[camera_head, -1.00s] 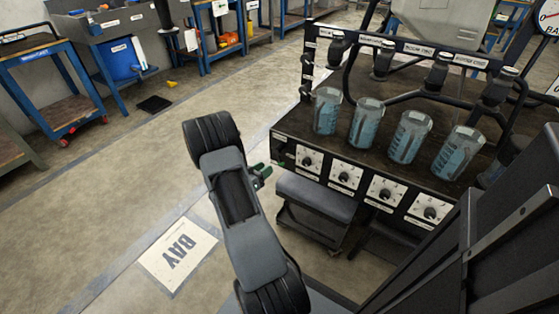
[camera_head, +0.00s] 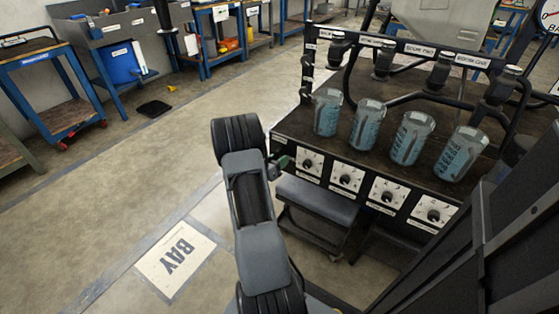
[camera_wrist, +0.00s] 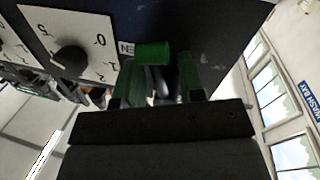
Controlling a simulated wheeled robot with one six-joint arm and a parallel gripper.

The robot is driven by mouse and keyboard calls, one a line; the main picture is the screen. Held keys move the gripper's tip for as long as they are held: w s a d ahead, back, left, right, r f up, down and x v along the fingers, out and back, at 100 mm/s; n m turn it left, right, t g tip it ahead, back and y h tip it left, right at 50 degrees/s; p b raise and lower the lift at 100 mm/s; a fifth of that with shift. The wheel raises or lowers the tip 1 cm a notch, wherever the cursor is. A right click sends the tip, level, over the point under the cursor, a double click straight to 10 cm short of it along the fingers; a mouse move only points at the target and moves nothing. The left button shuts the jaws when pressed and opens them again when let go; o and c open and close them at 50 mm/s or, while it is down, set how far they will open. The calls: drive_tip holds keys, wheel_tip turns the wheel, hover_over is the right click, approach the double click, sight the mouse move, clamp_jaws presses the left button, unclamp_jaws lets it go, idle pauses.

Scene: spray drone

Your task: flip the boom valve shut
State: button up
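A green handle (camera_wrist: 152,52), which looks like the boom valve's lever, sticks out from the dark front panel in the wrist view. A green part also shows at the bench's left front corner in the head view (camera_head: 283,161). My gripper (camera_wrist: 158,66) has its two green fingers apart, one on each side of the handle's near end. A gap shows between the handle and the right finger; whether the left finger touches it I cannot tell. In the head view my gripper (camera_head: 274,172) is small and partly hidden behind my wrist.
A dial with a black knob (camera_wrist: 69,59) is close left of the handle. The bench (camera_head: 290,128) carries several measuring jugs, with nozzles above them and a row of dials in front. A grey stool (camera_head: 315,195) stands below.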

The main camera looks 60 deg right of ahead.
clamp_jaws()
drive_tip(key=shift+w+m+y+b, duration=0.15)
drive_tip(key=shift+w+m+b, duration=0.1)
drive_tip(key=shift+m, duration=0.6)
drive_tip(key=shift+w+m+y+b, duration=0.15)
drive_tip(key=shift+w+m, duration=0.1)
drive_tip(key=shift+m, duration=0.6)
drive_tip(key=shift+o, duration=0.3)
unclamp_jaws()
drive_tip(key=p+v, duration=0.3)
drive_tip(key=v, duration=1)
drive_tip(key=shift+a, duration=0.45)
drive_tip(key=shift+r+t+p, duration=0.1)
drive_tip(key=shift+t+p, duration=0.2)
